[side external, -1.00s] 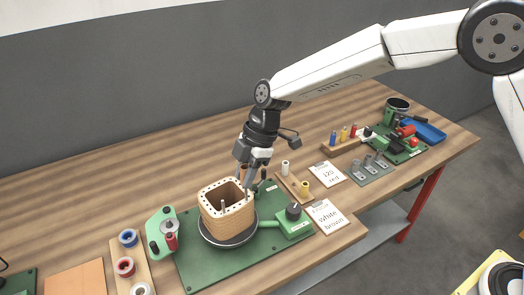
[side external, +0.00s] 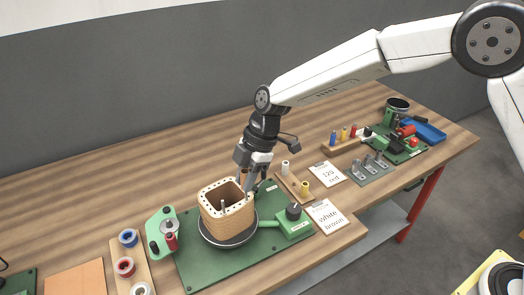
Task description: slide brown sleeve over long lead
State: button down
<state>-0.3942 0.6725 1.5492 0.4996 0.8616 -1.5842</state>
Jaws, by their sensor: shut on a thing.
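The coil (side external: 226,218), a tan wound block with a pale holed top rim and an open middle, stands on a dark round turntable on the green fixture board (side external: 195,268). A thin grey lead (side external: 222,206) stands up at the coil's near rim. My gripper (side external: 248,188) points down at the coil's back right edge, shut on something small. Its fingers largely hide what they hold, so I cannot tell whether the sleeve is around a lead. A bit of brown (side external: 242,175) shows beside the fingers; I cannot tell whether it is the held sleeve.
A green crank box (side external: 292,222) stands on the board. Spools (side external: 125,266) sit at left. Bare table lies behind.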

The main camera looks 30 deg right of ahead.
aim_at(247, 201)
jog(key=shift+f, duration=1.6)
dwell(1.1)
grip_release()
dwell(0.4)
jog(key=shift+r, duration=0.15)
jog(key=shift+r, duration=3.85)
